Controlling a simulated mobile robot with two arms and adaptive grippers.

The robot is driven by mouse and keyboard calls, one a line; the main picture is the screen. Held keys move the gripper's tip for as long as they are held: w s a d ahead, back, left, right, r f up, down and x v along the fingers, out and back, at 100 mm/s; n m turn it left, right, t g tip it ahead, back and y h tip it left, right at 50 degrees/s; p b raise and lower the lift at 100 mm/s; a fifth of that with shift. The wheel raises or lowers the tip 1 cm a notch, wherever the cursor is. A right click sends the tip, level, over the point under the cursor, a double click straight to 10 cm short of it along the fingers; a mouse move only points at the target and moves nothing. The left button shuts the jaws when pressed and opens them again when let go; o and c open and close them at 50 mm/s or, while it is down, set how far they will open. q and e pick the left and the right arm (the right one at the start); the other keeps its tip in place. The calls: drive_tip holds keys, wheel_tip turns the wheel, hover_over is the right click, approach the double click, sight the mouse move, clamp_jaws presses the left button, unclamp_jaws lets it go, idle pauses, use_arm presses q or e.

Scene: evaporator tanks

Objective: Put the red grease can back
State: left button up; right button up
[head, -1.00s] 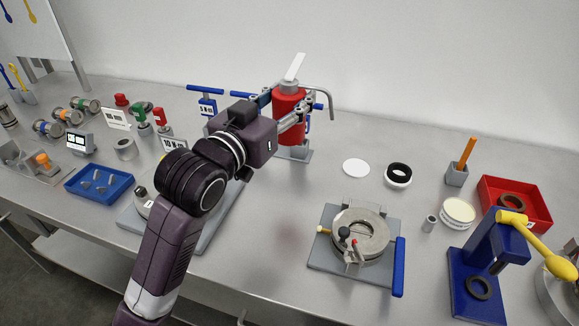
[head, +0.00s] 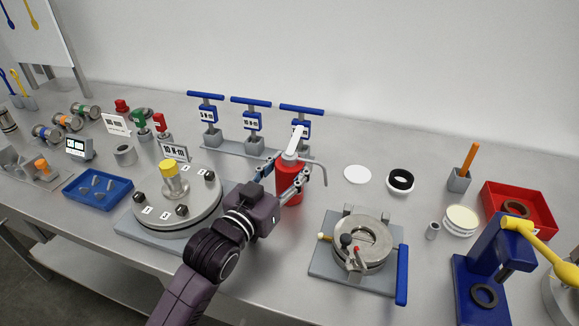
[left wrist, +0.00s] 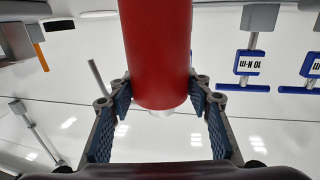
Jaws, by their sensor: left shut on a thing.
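The red grease can (head: 289,188) with a grey top, a white lever and a bent grey spout is upright near the middle of the bench in the head view. My left gripper (head: 283,184) is shut on it, with fingers on both sides of its body. In the left wrist view the red can (left wrist: 157,50) fills the upper middle between the blue-padded fingers (left wrist: 158,108). I cannot tell whether its base touches the bench. My right gripper is not in view.
A white disc (head: 357,174) lies right of the can, beside a black-and-white ring (head: 400,181). Blue-handled torque wrenches (head: 251,122) stand behind. A round plate fixture (head: 178,205) is at left, a clamp fixture (head: 362,240) at front right.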

use_arm(q)
drive_tip(key=shift+r, duration=0.15)
drive_tip(key=o, duration=1.2)
drive_tip(key=shift+f, duration=0.25)
drive_tip(key=o, duration=0.4)
drive_tip(key=shift+r, duration=0.1)
